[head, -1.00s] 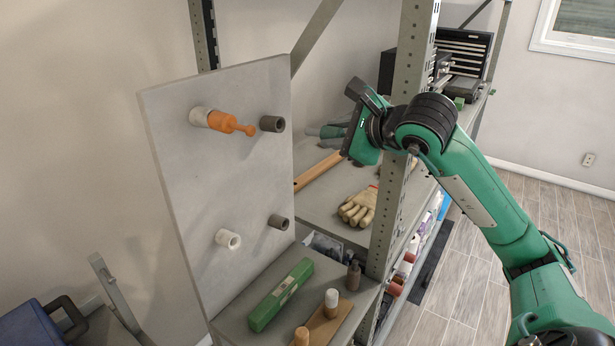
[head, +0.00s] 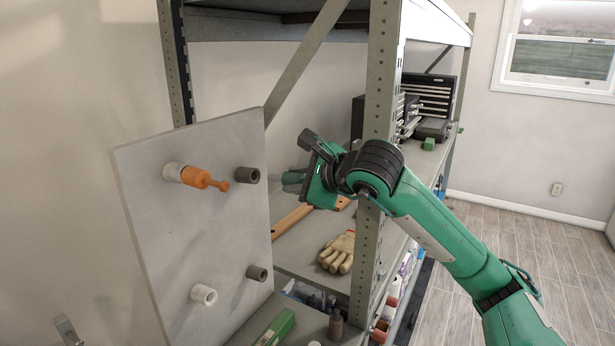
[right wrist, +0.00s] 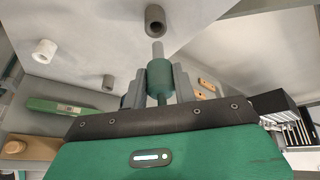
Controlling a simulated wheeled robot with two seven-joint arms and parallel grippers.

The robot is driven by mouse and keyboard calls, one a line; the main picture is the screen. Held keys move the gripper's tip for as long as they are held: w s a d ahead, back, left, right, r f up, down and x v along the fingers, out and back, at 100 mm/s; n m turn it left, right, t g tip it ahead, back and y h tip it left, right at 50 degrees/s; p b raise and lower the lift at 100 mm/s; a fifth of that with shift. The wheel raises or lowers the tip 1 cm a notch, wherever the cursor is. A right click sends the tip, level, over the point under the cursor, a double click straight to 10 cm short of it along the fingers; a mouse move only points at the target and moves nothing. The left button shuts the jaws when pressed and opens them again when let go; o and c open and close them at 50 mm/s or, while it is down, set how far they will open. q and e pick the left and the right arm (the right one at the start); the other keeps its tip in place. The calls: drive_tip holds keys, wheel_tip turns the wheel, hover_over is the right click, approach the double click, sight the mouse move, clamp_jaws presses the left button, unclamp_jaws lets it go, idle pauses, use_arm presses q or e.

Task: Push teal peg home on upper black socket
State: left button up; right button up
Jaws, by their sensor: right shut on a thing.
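My right gripper (right wrist: 159,88) is shut on the teal peg (right wrist: 160,74), a dark green cylinder with a thinner grey tip. The tip points at the upper black socket (right wrist: 155,20) with a small gap between them. In the head view the upper black socket (head: 247,175) is a dark open tube on the upright grey panel (head: 150,245). There the teal peg (head: 293,177) shows to the right of the socket, apart from it and partly hidden by my right gripper. My left gripper is not in view.
An orange peg (head: 200,178) sits in the upper white socket (head: 172,172). A lower white socket (head: 203,295) and lower black socket (head: 257,273) look empty. A rack post (head: 380,90) stands close by my right arm. Gloves (head: 338,252) and a green box (head: 276,330) lie on the shelves.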

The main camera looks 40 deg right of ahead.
sight(285, 176)
drive_tip(key=shift+w+a, duration=0.35)
drive_tip(key=shift+w, duration=0.5)
drive_tip(key=shift+w+a+f, duration=0.1)
drive_tip(key=shift+w, duration=0.1)
drive_tip(key=shift+w+a+f+p, duration=0.15)
drive_tip(key=shift+w+a+p, duration=0.15)
drive_tip(key=shift+w, duration=0.5)
drive_tip(key=shift+w, duration=0.1)
drive_tip(key=shift+w+a+f, duration=0.1)
drive_tip(key=shift+w+a, duration=0.15)
drive_tip(key=shift+w, duration=0.3)
drive_tip(key=shift+w+a+f, duration=0.1)
drive_tip(key=shift+w+a, duration=0.15)
drive_tip(key=shift+w, duration=0.35)
drive_tip(key=shift+w+a+f, duration=0.1)
drive_tip(key=shift+w+a, duration=0.15)
drive_tip(key=shift+w, duration=0.3)
drive_tip(key=o, duration=1.1)
